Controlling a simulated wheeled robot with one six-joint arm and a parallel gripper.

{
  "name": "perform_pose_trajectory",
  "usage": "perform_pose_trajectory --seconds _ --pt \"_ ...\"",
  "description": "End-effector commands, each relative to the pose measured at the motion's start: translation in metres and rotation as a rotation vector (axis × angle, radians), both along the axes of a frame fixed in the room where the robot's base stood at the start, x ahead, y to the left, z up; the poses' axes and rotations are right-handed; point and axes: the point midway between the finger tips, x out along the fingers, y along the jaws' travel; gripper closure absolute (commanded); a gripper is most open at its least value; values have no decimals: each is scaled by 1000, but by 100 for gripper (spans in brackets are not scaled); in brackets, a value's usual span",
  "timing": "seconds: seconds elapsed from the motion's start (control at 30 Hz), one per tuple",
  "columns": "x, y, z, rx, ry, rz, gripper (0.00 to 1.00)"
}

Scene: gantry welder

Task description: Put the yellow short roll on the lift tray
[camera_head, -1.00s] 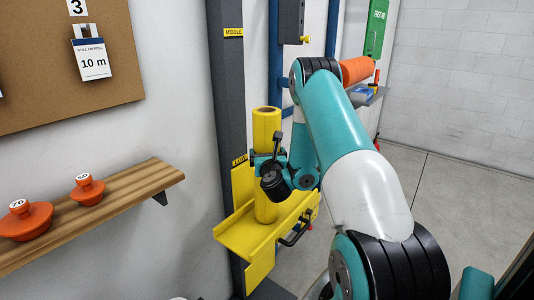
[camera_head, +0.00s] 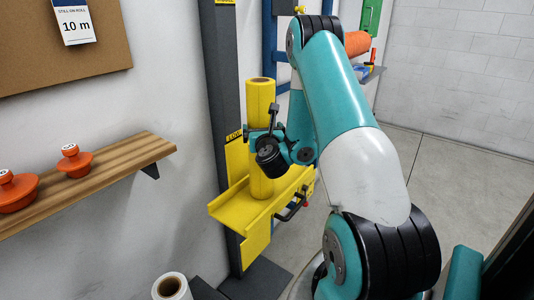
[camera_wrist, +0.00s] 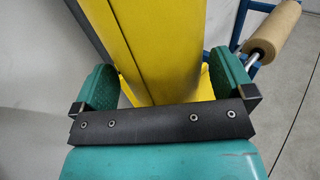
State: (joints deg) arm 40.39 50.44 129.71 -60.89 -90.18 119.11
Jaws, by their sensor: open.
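The yellow roll (camera_head: 260,98) stands upright on the yellow lift tray (camera_head: 232,208), close to the column. Its foot appears to rest on the tray floor. My gripper (camera_head: 266,137) is at the roll's middle height, partly hidden by my own wrist. In the wrist view, the open fingers (camera_wrist: 160,70) stand on either side of the yellow roll (camera_wrist: 152,45), which fills most of the space between them. I cannot tell whether either finger touches it.
The grey lift column (camera_head: 217,90) stands behind the tray. A black handle (camera_head: 291,208) is on the tray's right side. A wooden shelf (camera_head: 110,170) with orange weights (camera_head: 74,161) is at left. A pale roll (camera_head: 171,287) stands at the bottom. Open floor lies at right.

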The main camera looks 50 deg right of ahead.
Motion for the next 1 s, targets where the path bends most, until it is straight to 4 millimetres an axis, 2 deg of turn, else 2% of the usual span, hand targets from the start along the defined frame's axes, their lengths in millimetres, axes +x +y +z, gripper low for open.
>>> perform_pose_trajectory --seconds 0.03,0.33,0.4,0.53,1.0 --pt "-5 4 -9 -1 -2 0 0" --pt "-39 33 -9 -2 -1 0 0" --pt "-44 40 1 0 4 1 0" --pt "-57 50 4 0 4 2 0" --pt "-71 59 3 6 10 -12 0"
